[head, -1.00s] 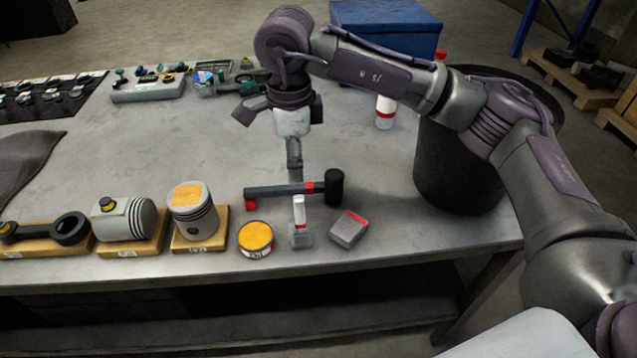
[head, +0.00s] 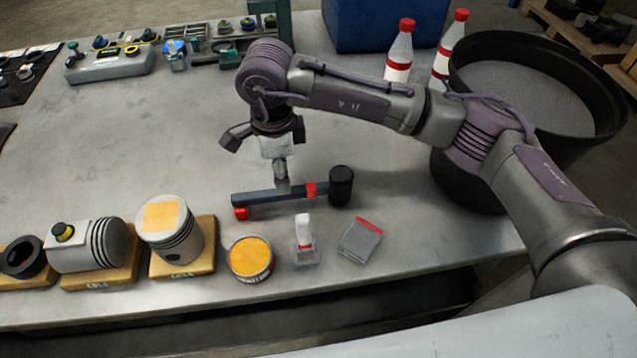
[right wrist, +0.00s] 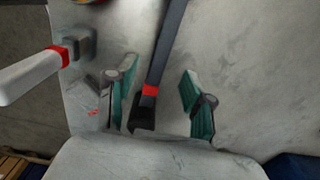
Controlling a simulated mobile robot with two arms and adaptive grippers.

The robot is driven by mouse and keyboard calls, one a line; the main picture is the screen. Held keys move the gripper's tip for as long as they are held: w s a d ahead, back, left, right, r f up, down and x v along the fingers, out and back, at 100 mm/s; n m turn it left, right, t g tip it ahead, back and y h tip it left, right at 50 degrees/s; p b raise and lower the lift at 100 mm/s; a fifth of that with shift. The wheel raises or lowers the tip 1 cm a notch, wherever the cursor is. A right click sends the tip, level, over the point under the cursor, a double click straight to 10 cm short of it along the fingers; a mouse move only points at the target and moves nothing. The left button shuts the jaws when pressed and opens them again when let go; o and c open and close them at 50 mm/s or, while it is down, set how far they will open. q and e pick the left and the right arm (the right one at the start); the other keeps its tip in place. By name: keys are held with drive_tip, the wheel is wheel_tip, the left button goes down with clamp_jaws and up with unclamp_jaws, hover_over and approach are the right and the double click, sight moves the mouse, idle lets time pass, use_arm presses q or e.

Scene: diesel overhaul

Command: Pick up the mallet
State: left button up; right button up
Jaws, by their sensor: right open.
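The mallet (head: 268,195) lies on the grey bench. It has a dark handle, a red band near its black head (head: 341,186) and a red piece at the other end. My right gripper (head: 282,183) points down over the middle of the handle. In the right wrist view the open green-padded fingers of my right gripper (right wrist: 160,98) stand on either side of the mallet (right wrist: 166,55), around the red band, holding nothing. The black head is partly hidden there by the gripper body. I cannot tell the exact height of the fingertips. My left gripper is out of view.
An orange-topped tin (head: 250,257), a white-handled tool (head: 304,240) and a red-edged box (head: 360,240) lie in front of the mallet. Pistons on wooden blocks (head: 178,262) stand left. Bottles (head: 399,55) and a black bin (head: 460,90) are at right.

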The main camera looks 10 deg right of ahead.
sight(292, 193)
wheel_tip(292, 193, down, 3)
drive_tip(key=shift+w+f+p, duration=0.1)
drive_tip(key=shift+f+p, duration=0.05)
drive_tip(key=shift+p, duration=0.3)
wheel_tip(292, 193, down, 4)
drive_tip(key=shift+d+r+p, duration=0.1)
drive_tip(key=shift+r+p, duration=0.1)
drive_tip(key=shift+p, duration=0.6)
drive_tip(key=shift+f, duration=0.45)
clamp_jaws()
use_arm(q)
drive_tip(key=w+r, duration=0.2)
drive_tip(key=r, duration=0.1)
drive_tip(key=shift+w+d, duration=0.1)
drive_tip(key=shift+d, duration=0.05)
use_arm(e)
drive_tip(key=shift+r, duration=0.1)
